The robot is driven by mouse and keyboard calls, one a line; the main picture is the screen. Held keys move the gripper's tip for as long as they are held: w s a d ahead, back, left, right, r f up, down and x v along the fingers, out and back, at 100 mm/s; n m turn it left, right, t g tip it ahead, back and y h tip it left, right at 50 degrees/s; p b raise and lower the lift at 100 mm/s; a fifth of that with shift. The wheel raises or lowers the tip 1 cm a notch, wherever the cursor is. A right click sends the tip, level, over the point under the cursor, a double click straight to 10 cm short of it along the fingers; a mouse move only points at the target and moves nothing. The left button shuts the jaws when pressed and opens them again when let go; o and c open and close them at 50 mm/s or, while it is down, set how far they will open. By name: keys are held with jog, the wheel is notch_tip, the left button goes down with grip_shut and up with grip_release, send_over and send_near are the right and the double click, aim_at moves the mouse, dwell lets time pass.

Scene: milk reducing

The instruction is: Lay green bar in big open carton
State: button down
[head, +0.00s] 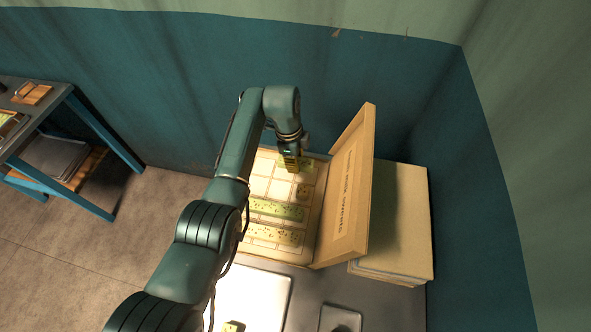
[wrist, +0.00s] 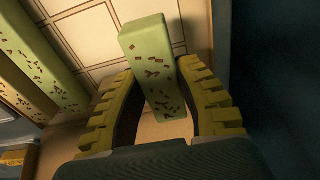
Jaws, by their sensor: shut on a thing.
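My gripper (head: 290,163) is over the far end of the big open carton (head: 312,240). In the wrist view its yellow ribbed fingers (wrist: 159,80) are shut on the sides of a green bar (wrist: 148,45) with brown specks. The bar extends forward past the fingertips, above the pale gridded carton floor. I cannot tell whether it touches that floor. In the head view only a little green shows beside the fingers. Another green bar (head: 275,210) and a paler speckled bar (head: 273,235) lie across the nearer part of the carton.
The carton's raised lid (head: 350,195) stands along its right side, with a closed box (head: 402,220) beyond it. A round piece (head: 303,190) lies in the carton. A white tray (head: 262,290) and a small dark tray (head: 341,318) are in front. The wall is close behind.

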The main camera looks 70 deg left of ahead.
jog(key=shift+f+b, duration=0.35)
jog(key=shift+f, duration=1.5)
jog(key=shift+w, duration=0.1)
jog(key=c, duration=0.8)
grip_release()
jog(key=shift+f, duration=0.15)
jog(key=r, duration=0.4)
jog(key=s+r+p, duration=0.1)
jog(key=r, duration=0.3)
jog(key=a+r+p, duration=0.1)
jog(key=r, duration=0.3)
jog(key=shift+s+r, duration=0.1)
jog(key=shift+s, duration=0.05)
